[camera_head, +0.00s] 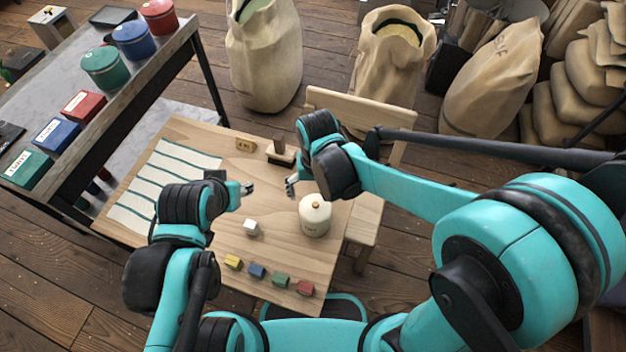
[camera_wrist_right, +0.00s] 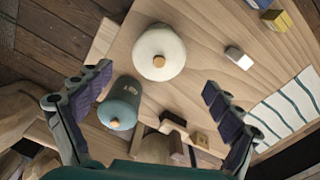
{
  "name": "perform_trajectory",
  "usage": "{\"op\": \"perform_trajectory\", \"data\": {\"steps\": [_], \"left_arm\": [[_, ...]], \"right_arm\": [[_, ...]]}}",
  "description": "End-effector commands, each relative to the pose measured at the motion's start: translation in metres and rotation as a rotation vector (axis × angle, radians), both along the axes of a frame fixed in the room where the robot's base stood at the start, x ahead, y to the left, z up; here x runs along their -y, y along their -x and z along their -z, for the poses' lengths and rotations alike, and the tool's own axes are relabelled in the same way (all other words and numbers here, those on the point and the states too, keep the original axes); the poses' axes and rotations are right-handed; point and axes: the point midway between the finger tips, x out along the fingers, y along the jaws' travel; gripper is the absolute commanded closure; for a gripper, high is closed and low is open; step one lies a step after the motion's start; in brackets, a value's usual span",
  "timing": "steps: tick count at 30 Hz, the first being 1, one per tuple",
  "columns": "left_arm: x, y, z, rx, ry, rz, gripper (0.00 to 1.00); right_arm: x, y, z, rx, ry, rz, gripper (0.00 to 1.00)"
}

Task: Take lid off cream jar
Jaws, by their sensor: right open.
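The cream jar (camera_head: 314,222) stands upright on the wooden table, right of its middle, with its lid on and a small wooden knob on top. In the right wrist view the cream jar (camera_wrist_right: 158,46) is ahead of the fingers. My right gripper (camera_head: 292,186) is open and empty, just up and left of the jar; its two fingers (camera_wrist_right: 157,78) are spread wide in the wrist view and touch nothing. My left gripper (camera_head: 247,188) hangs over the table left of the jar; its fingers are too small to judge.
A blue-grey jar (camera_wrist_right: 120,100) with a wooden knob stands beside the cream jar, hidden by my right arm in the head view. A white cube (camera_head: 251,227), several coloured blocks (camera_head: 257,270) and a striped cloth (camera_head: 160,180) lie on the table. A chair (camera_head: 362,108) stands behind.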

Motion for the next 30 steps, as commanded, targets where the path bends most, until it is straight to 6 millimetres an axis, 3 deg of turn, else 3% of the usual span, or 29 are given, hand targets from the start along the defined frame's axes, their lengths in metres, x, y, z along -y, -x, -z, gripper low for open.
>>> {"op": "perform_trajectory", "data": {"steps": [11,18,26,30], "left_arm": [[0.0,0.0,0.017,0.0,0.0,0.0,0.6],[0.0,0.0,0.034,0.0,0.0,0.0,0.6],[0.0,0.0,0.033,0.0,0.0,0.0,0.6],[0.0,0.0,0.033,0.0,0.0,0.0,0.6]], "right_arm": [[-0.001,-0.004,0.039,-0.003,0.001,0.0,0.08],[-0.002,-0.01,0.075,-0.002,0.001,0.001,0.08],[-0.002,-0.009,0.078,-0.002,0.001,0.0,0.08],[-0.002,-0.009,0.077,-0.002,0.001,0.0,0.42]]}}
